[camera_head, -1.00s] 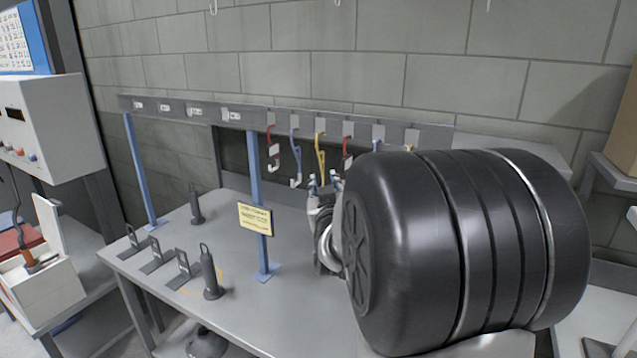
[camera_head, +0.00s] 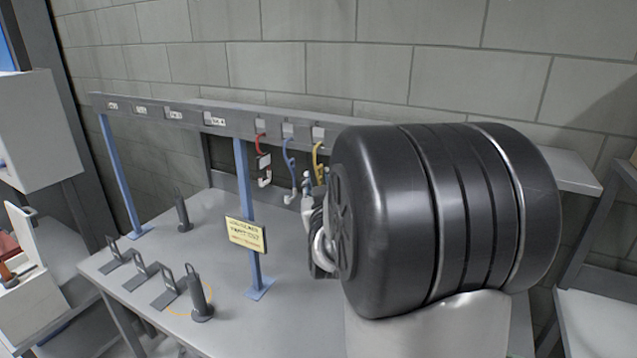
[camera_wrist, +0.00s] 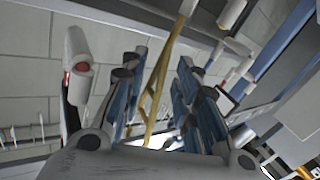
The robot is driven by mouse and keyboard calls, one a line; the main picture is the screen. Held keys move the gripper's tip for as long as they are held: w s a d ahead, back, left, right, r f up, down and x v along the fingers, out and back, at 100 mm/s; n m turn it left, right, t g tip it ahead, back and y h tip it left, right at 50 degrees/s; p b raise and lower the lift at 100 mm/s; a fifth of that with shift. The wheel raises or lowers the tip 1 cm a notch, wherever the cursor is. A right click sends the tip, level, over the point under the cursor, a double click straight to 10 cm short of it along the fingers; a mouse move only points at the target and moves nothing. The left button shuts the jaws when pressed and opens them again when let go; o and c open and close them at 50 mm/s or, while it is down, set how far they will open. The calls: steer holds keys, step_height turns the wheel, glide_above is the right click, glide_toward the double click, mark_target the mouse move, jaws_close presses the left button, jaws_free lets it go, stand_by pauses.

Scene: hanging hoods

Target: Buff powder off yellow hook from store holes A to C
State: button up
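The yellow hook (camera_head: 318,158) hangs from the rail in the head view, partly hidden by my arm. In the wrist view the yellow hook (camera_wrist: 161,75) shows as a long bar running between the two blue-padded fingers of my gripper (camera_wrist: 162,64). The fingers stand apart, with gaps beside the bar. In the head view my gripper (camera_head: 307,186) is just below the yellow hook, mostly hidden by my arm. Powder on the hook cannot be made out. The rail (camera_head: 233,111) carries several white labels at its left, too small to read.
A red hook (camera_head: 260,144) and a blue hook (camera_head: 289,158) hang close left of the yellow one. A blue post (camera_head: 246,190) bears a yellow sign (camera_head: 246,235). Dark upright tools (camera_head: 199,295) and small stands (camera_head: 143,272) are on the grey table (camera_head: 220,335). The table's middle is clear.

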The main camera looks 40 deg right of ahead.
steer(key=shift+c, duration=0.3)
jaws_close()
steer(key=shift+r, duration=0.15)
steer(key=shift+r+p, duration=0.65)
steer(key=shift+r, duration=0.6)
steer(key=shift+a, duration=0.15)
steer(key=shift+s+a+b, duration=0.35)
steer(key=shift+a+b, duration=0.05)
steer(key=shift+a, duration=0.4)
steer(key=shift+s+a+b, duration=0.35)
steer(key=shift+a, duration=0.4)
steer(key=shift+a, duration=0.15)
steer(key=s+a, duration=0.4)
steer(key=a, duration=0.5)
steer(key=shift+r, duration=0.2)
